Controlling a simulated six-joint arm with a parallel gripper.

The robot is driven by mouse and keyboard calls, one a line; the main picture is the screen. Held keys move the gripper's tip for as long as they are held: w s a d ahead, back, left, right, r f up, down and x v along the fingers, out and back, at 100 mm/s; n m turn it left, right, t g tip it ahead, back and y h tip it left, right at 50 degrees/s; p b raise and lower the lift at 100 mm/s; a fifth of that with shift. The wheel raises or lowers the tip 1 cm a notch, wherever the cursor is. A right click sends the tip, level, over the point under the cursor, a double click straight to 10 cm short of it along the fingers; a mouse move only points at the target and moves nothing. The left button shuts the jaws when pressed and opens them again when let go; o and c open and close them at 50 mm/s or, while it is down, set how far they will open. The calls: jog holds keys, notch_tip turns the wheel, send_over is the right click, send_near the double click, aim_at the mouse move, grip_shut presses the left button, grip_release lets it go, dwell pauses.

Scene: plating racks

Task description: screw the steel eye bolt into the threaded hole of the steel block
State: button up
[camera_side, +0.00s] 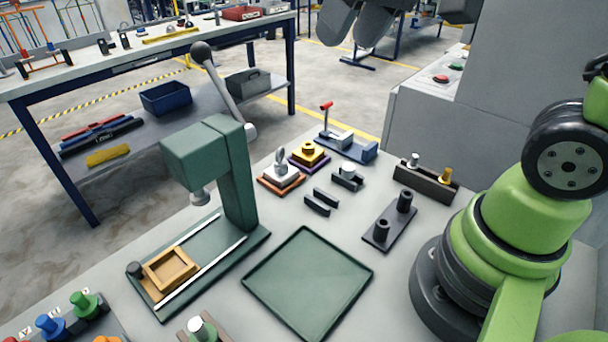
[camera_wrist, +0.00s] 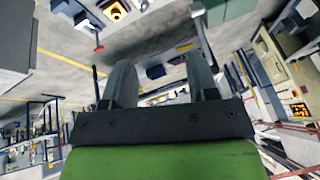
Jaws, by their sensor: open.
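In the side view, the steel eye bolt (camera_side: 280,158) stands upright on the steel block (camera_side: 285,177), over the middle of its top. How deep its thread sits in the hole cannot be told. The block rests on an orange-brown base on the bench. My gripper (camera_side: 351,40) is at the top edge of the side view, high above and apart from the block. In the wrist view its two grey fingers (camera_wrist: 161,82) are spread wide with nothing between them. I cannot make out the eye bolt in the wrist view.
A brass block (camera_side: 309,153) on a purple base stands close behind the steel block. A green press (camera_side: 240,180) with a long lever stands to the left. An empty green tray (camera_side: 308,280) lies in front. A red-handled clamp (camera_side: 345,145) is behind; black holders (camera_side: 320,200) are right.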

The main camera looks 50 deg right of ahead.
jog(key=s+m+t, duration=0.1)
jog(key=s+t, duration=0.1)
jog(key=s, duration=0.6)
jog(key=shift+s+a+y, duration=0.3)
jog(key=shift+s+a, duration=0.1)
jog(key=shift+o, duration=0.5)
jog(key=shift+s+m, duration=0.3)
jog(key=shift+s, duration=0.05)
jog(key=shift+o, duration=0.4)
jog(key=shift+f, duration=0.1)
jog(key=m+g+h, duration=0.2)
jog(key=m+g, duration=0.5)
jog(key=m, duration=2.1)
send_over(280, 151)
notch_tip(280, 151, down, 15)
jog(key=shift+w+d+f, duration=0.1)
jog(key=shift+d+f, duration=0.05)
jog(key=shift+w+f, duration=0.15)
jog(key=shift+f, duration=0.55)
notch_tip(280, 151, down, 9)
jog(key=shift+f, duration=0.2)
jog(key=shift+c, duration=0.2)
